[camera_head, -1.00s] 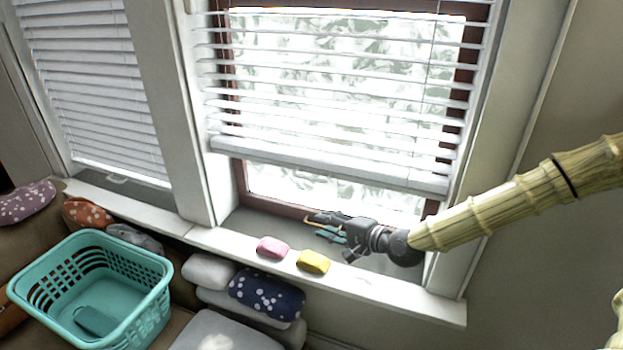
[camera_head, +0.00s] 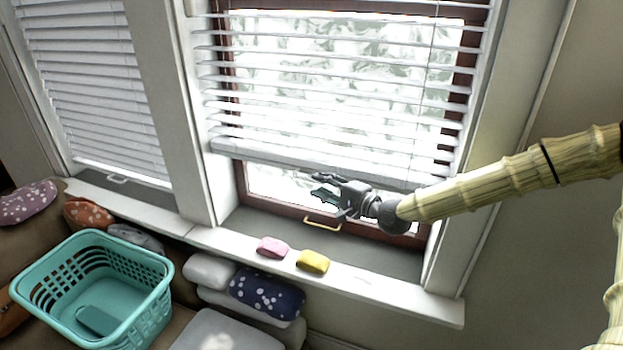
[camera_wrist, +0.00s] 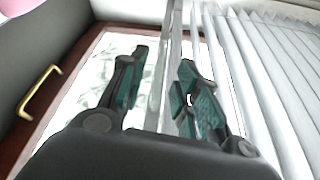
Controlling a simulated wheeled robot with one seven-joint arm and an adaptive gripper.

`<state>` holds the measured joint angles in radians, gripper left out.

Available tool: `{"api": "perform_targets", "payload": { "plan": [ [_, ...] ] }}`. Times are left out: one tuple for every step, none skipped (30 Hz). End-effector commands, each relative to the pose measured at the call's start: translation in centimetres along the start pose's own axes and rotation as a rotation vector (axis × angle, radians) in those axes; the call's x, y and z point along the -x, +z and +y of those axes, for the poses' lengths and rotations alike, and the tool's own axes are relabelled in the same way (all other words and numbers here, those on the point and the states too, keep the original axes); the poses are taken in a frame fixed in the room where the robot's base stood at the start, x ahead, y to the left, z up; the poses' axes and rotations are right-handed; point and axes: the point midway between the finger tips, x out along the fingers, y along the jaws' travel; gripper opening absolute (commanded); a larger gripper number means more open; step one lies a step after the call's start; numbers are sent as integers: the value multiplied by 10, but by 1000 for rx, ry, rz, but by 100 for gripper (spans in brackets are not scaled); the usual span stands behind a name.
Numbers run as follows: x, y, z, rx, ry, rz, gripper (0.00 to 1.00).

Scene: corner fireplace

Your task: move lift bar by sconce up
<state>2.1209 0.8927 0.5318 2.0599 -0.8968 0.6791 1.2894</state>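The white bottom bar (camera_head: 290,157) of the right blind hangs level with the lower part of the window. It is probably the lift bar, but no sconce shows. My gripper (camera_head: 321,188) is just below this bar, in front of the glass. In the wrist view my gripper (camera_wrist: 163,62) has its fingers spread, with a pale strip of the blind bar (camera_wrist: 166,75) running between them; I cannot tell whether they touch it. A brass pull handle (camera_head: 322,224) on the red-brown lower sash is below my gripper, and it also shows in the wrist view (camera_wrist: 38,92).
A pink bar (camera_head: 272,247) and a yellow bar (camera_head: 312,261) lie on the white sill ledge (camera_head: 390,290). A teal basket (camera_head: 150,325) and folded cloths (camera_head: 265,292) are at the lower left. A second blind (camera_head: 85,85) covers the left window. The right part of the ledge is clear.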

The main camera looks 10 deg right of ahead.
Motion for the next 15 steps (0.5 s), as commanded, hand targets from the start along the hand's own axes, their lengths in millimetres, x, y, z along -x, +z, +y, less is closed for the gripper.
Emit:
{"api": "perform_targets", "payload": {
  "plan": [
    [-7,0,-1,2,2,0,32],
    [-11,0,-1,2,2,0,32],
    [-16,0,0,2,3,-1,32],
    [-19,0,0,2,3,-1,32],
    [-22,0,0,2,2,0,32],
    [-27,0,-1,3,1,0,32],
    [-30,0,-1,3,1,-1,32],
    [-33,0,-1,3,1,-1,32],
    [-36,0,-1,2,1,0,32],
    [-39,0,-1,2,0,0,32],
    [-41,0,0,1,1,0,32],
    [-43,0,0,1,1,0,32],
    [-45,0,0,1,1,0,32],
    [-46,0,0,1,1,0,32],
    [-47,0,0,1,1,0,32]
  ]
}}
